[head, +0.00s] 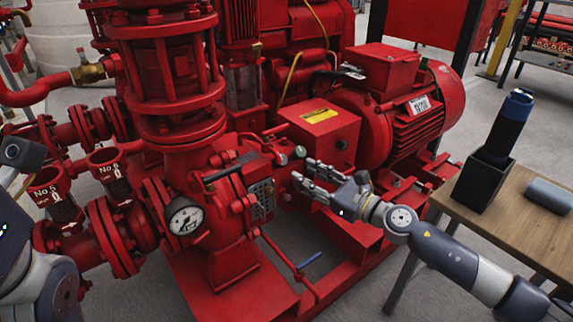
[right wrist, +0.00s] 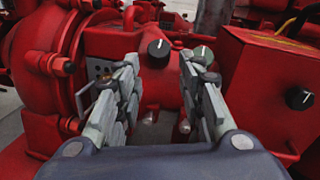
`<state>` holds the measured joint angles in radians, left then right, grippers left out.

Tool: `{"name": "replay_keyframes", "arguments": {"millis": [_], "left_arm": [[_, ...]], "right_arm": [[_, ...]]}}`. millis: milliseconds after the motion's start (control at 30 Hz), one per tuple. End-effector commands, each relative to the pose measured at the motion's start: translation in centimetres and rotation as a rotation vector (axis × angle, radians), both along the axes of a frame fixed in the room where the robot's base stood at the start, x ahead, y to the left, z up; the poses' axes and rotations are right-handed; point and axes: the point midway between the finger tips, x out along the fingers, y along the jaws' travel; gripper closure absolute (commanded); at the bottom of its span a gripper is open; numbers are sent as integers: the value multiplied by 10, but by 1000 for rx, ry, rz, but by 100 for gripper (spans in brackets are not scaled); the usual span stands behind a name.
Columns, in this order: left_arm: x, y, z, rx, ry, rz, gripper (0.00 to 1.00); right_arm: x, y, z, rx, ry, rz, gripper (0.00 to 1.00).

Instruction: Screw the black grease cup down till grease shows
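A round black cup with a pale mark on top, seemingly the grease cup (head: 281,159), sits on the red pump housing. In the right wrist view the black cup (right wrist: 158,48) shows ahead of the gap between my fingers. A grey-green cup (head: 300,152) stands to its right; in the right wrist view this cup (right wrist: 203,55) is just beyond the right fingertip. My right gripper (head: 304,172) is open and empty; in the right wrist view its fingers (right wrist: 160,75) are spread wide. I cannot tell if a fingertip touches the grey-green cup. No grease is visible.
A red box (head: 318,128) with another black knob (head: 342,144) stands close on the right. A pressure gauge (head: 184,217) and pipe flanges are at the left. A wooden table (head: 520,212) with a black holder (head: 485,180) stands at the right. Part of my left arm shows lower left.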

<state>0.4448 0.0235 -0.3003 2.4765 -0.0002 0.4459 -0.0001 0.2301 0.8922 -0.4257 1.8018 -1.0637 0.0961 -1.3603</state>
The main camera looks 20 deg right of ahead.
Motion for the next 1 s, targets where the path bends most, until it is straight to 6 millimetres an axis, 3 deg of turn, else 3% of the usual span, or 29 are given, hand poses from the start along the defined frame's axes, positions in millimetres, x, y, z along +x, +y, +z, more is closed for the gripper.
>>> {"name": "replay_keyframes", "arguments": {"millis": [500,1000], "left_arm": [[1,0,-2,0,4,-1,60],[-1,0,1,2,-5,1,60]], "right_arm": [[53,32,0,2,0,1,64],[61,37,0,2,2,1,67]]}}
